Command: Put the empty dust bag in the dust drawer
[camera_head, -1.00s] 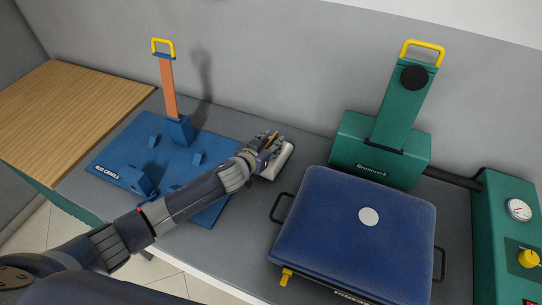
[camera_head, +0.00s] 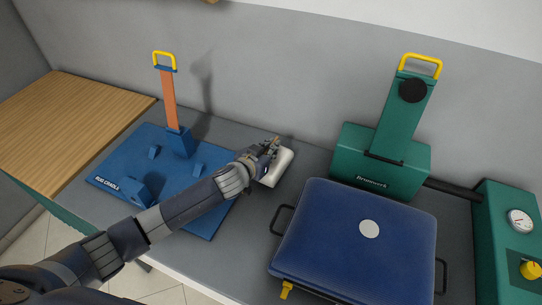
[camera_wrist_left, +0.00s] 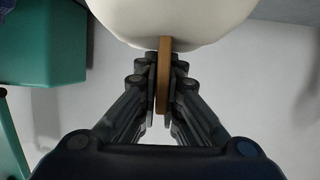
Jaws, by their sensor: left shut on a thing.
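The dust bag (camera_head: 284,165) is a pale, cream rounded body on the grey bench top, between the blue board and the blue press pad. My left gripper (camera_head: 271,148) is at its far left end. In the left wrist view, the fingers (camera_wrist_left: 163,90) are shut on a thin tan plate (camera_wrist_left: 164,75) that joins the pale bag (camera_wrist_left: 175,18). I cannot tell whether the bag touches the bench. No dust drawer can be made out. My right gripper is not in view.
A blue board (camera_head: 205,217) marked "RUG CRADLE" with an upright orange post (camera_head: 169,100) lies to the left. A green press (camera_head: 382,163) with a blue pad (camera_head: 340,230) stands right. A green gauge box (camera_head: 497,232) is at the far right. A wooden top (camera_head: 75,125) adjoins at left.

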